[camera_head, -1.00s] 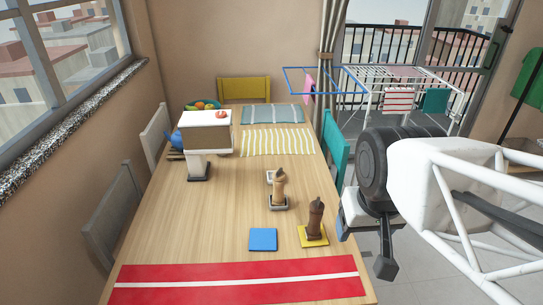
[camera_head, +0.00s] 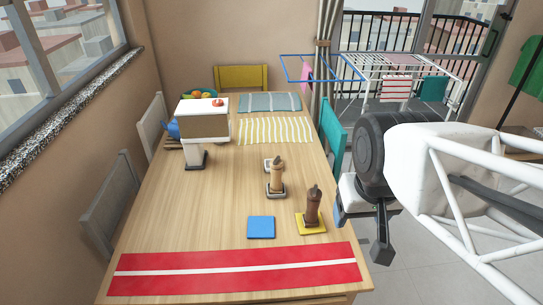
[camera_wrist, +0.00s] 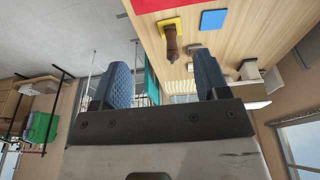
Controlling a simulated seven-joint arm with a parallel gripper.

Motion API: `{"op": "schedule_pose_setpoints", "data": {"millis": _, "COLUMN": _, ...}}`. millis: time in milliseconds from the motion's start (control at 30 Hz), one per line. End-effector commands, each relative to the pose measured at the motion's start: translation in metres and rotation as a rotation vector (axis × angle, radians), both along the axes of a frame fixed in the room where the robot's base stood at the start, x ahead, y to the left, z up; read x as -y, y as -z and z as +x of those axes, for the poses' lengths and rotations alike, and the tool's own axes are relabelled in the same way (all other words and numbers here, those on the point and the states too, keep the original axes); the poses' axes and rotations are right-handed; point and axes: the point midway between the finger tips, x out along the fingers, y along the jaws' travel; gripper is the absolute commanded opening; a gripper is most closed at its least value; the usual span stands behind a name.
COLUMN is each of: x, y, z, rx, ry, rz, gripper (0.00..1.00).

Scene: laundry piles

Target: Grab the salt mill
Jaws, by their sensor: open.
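Two wooden mills stand upright on the table. A lighter brown mill (camera_head: 276,175) stands on a small dark-edged base near the middle. A darker brown mill (camera_head: 313,205) stands on a yellow coaster (camera_head: 309,229) near the right edge. I cannot tell by looks which one holds salt. My gripper (camera_head: 381,250) is off the table's right side, apart from both mills. In the wrist view, my gripper (camera_wrist: 160,82) has its two blue-grey fingers spread with nothing held. The darker mill (camera_wrist: 172,42) shows beyond the gap between them.
The wooden table (camera_head: 200,215) has a blue coaster (camera_head: 261,227), a red-and-white runner (camera_head: 235,270) in front, and striped mats at the back. A white-topped box on a stand (camera_head: 203,120) is at left. Chairs flank the table. A drying rack (camera_head: 400,72) stands behind.

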Motion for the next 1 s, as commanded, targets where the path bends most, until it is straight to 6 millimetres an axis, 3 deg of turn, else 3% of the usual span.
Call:
{"op": "schedule_pose_setpoints", "data": {"millis": 200, "x": 0.000, "y": 0.000, "z": 0.000, "rx": 0.000, "ry": 0.000, "rz": 0.000, "gripper": 0.68}}
{"op": "schedule_pose_setpoints", "data": {"millis": 300, "x": 0.000, "y": 0.000, "z": 0.000, "rx": 0.000, "ry": 0.000, "rz": 0.000, "gripper": 0.79}}
{"op": "schedule_pose_setpoints", "data": {"millis": 733, "x": -0.002, "y": 0.002, "z": 0.003, "rx": -0.016, "ry": 0.014, "rz": 0.020, "gripper": 0.79}}
{"op": "schedule_pose_setpoints", "data": {"millis": 1000, "x": -0.017, "y": 0.013, "z": 0.024, "rx": -0.111, "ry": 0.104, "rz": 0.149, "gripper": 0.79}}
